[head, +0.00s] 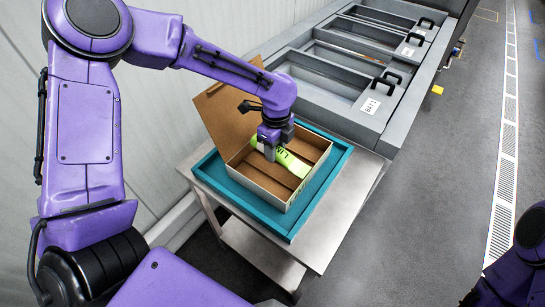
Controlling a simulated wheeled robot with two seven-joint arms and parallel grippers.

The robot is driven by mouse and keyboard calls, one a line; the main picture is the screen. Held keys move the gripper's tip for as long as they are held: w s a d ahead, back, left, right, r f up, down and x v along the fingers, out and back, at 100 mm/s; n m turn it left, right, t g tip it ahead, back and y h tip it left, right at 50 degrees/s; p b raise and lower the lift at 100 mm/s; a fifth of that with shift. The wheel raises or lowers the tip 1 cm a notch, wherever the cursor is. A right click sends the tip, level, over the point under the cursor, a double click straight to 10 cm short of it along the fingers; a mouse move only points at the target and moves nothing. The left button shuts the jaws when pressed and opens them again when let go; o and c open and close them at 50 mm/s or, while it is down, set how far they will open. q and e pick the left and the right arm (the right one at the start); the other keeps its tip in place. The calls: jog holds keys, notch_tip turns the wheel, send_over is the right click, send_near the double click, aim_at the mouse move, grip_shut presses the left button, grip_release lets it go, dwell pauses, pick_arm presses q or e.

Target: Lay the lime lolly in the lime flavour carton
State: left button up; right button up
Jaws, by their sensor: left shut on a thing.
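The lime lolly (292,163), a bright green wrapped bar with dark lettering, is inside the open carton (262,188). The carton is brown inside with pale outer walls, and its lid stands raised at the back left. My left gripper (270,150) reaches down into the carton and is shut on the lolly; the fingers hide part of it. I cannot tell whether the lolly touches the carton floor. Part of my right arm (515,265) shows at the lower right edge, but its gripper is out of view.
The carton stands in a teal tray (291,237) on a steel table (345,190). Grey bins with black handles (385,82) adjoin behind. A pale wall is at the left. Open floor (440,190) lies to the right.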

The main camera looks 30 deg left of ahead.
pick_arm(q)
jog(key=f, duration=0.2)
jog(key=s+f, duration=0.1)
jog(key=shift+a+f, duration=0.35)
jog(key=shift+w+f, duration=0.15)
jog(key=shift+f, duration=0.05)
jog(key=shift+f, duration=0.15)
